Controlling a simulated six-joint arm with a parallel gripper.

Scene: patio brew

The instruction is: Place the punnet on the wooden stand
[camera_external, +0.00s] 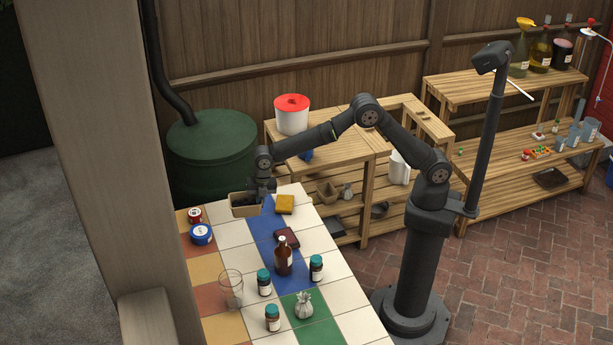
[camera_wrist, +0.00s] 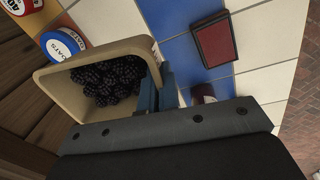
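The punnet (camera_external: 243,205) is a tan, open tub at the far edge of the tiled table. The wrist view shows the punnet (camera_wrist: 92,56) with dark blackberries (camera_wrist: 112,80) inside. My gripper (camera_external: 259,192) is at its right side, fingers pointing down. In the wrist view the gripper fingers (camera_wrist: 157,92) sit close on either side of the punnet's wall and look shut on it. I cannot tell whether its base touches the table. Slatted wooden stands (camera_external: 348,160) are behind the table; which one is the named wooden stand is unclear.
Bottles, jars and a glass (camera_external: 231,289) occupy the nearer table. A red-lidded bucket (camera_external: 292,114) stands behind.

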